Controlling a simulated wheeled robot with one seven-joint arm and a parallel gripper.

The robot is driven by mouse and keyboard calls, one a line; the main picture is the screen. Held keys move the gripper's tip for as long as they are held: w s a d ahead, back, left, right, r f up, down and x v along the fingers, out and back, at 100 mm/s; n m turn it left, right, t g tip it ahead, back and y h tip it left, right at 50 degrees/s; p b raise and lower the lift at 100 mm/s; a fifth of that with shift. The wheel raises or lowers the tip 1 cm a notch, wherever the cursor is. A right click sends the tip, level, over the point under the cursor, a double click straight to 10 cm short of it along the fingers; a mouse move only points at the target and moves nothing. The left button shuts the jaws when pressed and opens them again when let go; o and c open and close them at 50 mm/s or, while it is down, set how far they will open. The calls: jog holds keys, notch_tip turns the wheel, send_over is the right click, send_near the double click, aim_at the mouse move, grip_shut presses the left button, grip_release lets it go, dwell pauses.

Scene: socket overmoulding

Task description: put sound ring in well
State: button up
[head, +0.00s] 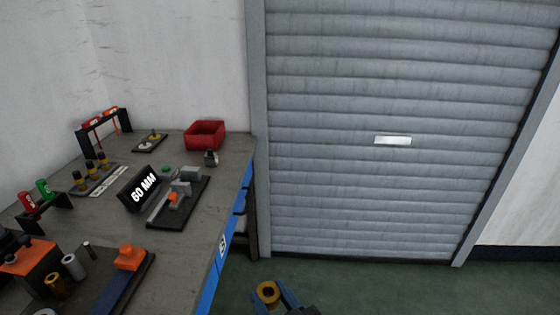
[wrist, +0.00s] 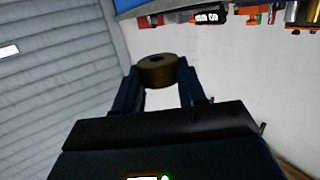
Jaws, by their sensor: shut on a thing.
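My gripper (head: 272,294) is at the bottom of the head view, off the right side of the workbench and above the green floor. It is shut on a brass-coloured ring (head: 267,291) with a dark hole in its middle. In the wrist view the ring (wrist: 158,72) sits between the two blue fingers (wrist: 160,78), near their tips. The ring is apart from the bench and its fixtures. I cannot tell which fixture has the well; no well opening shows clearly.
The workbench (head: 205,232) carries a 60 MM display (head: 139,189), a dark fixture plate (head: 190,214), an orange-topped block (head: 30,257), a brass cylinder (head: 55,286), a grey cylinder (head: 73,266) and a red bin (head: 205,134). A roller shutter (head: 390,190) stands behind. The floor right of the bench is clear.

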jog(key=d+f+m+t+h, duration=0.1)
jog(key=d+f+m+h, duration=0.25)
jog(key=d+f, duration=0.65)
jog(key=d+f+m+t+h, duration=0.15)
jog(key=d+f+h, duration=0.35)
jog(key=d, duration=0.8)
jog(key=a+r+n+y, duration=0.1)
jog(key=a+r+y, duration=0.2)
jog(key=a+r, duration=0.2)
jog(key=a+r+n+g+y, duration=0.1)
jog(key=a+r, duration=0.4)
jog(key=a, duration=0.5)
jog(key=a+r+n+g+y, duration=0.1)
jog(key=a+r+n+y, duration=0.2)
jog(key=a+r+y, duration=0.2)
jog(key=shift+s+a+r+g, duration=0.1)
jog(key=shift+a+g, duration=0.05)
jog(key=shift+a, duration=0.75)
jog(key=shift+a+r+g, duration=0.1)
jog(key=shift+a, duration=0.8)
jog(key=s+a+r+n+g+y, duration=0.2)
jog(key=s+a+r, duration=0.3)
jog(key=a, duration=0.3)
jog(key=shift+s+r, duration=0.25)
jog(key=shift+r, duration=0.25)
jog(key=shift+y, duration=0.25)
